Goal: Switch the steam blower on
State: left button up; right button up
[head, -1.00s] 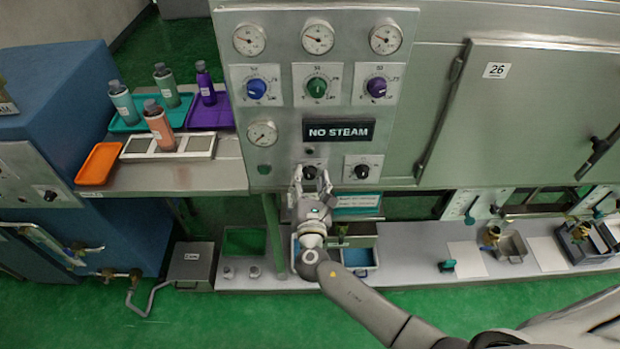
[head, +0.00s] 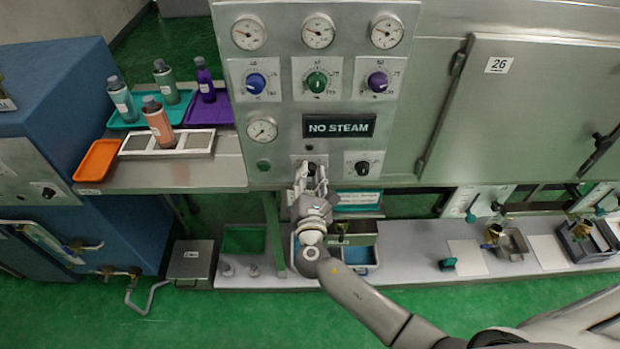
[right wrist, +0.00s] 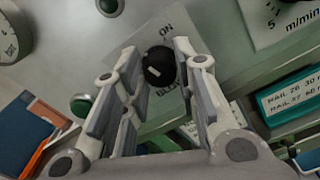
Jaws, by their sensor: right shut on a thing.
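The blower switch is a round black knob (right wrist: 158,63) with a white mark on a pale plate low on the steel control panel (head: 284,135). In the right wrist view, "ON" is printed above it and a partly hidden "BLO…" below. The white mark is on the knob's lower left, away from "ON". My right gripper (head: 311,170) reaches up from below and is shut on the knob, one finger on each side. In the head view the fingers partly hide the knob. The display (head: 338,126) above reads "NO STEAM". My left gripper is not in view.
A similar black knob (head: 362,168) sits close to the right of my gripper. Blue, green and purple dials and gauges are above. A green button (right wrist: 82,105) is to the left. Bottles stand on the left shelf; a grey bench (head: 410,262) runs below.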

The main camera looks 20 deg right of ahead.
jog(key=m+b, duration=0.7)
jog(key=b, duration=0.1)
jog(key=shift+f+m, duration=0.25)
jog(key=shift+m, duration=0.05)
jog(key=shift+r+m+b, duration=0.1)
jog(key=shift+m+b, duration=1.4)
jog(key=shift+m, duration=0.5)
jog(key=o, duration=1)
jog(key=shift+r, duration=0.1)
jog(key=shift+s, duration=0.25)
jog(key=v, duration=1.1)
jog(key=shift+s+a, duration=0.1)
jog(key=shift+s, duration=0.15)
